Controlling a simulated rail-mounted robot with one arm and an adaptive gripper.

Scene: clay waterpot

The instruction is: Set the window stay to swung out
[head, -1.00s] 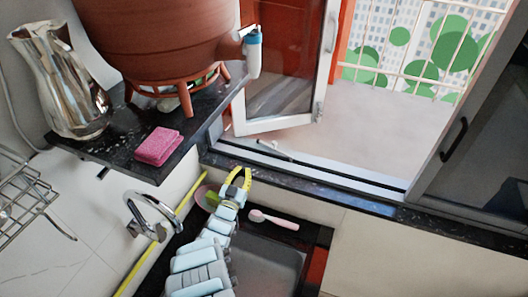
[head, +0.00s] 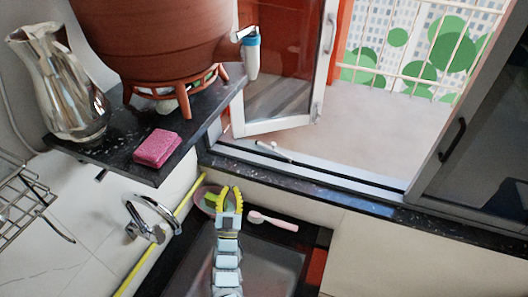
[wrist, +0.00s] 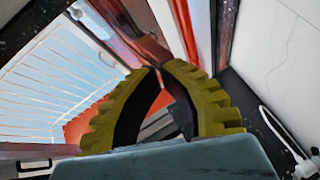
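A small pale bar (head: 274,147), which looks like the window stay, lies on the sill track below the open sash. It is too small to tell its exact angle or whether it touches the sash. The white-framed red window sash (head: 278,126) stands swung open. My gripper (head: 230,188), with yellow ribbed fingers, is over the sink's back edge, in front of and below the sill, apart from the bar. In the wrist view, the fingertips (wrist: 159,67) come together with nothing seen between them. The stay cannot be made out there.
A black shelf (head: 115,160) at left holds a terracotta pot (head: 150,40), a metal jug (head: 62,85) and a pink sponge (head: 157,147). A faucet (head: 150,215) stands left of my gripper. A pink spoon (head: 273,220) lies right of it. A dark sliding pane (head: 480,150) is at right.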

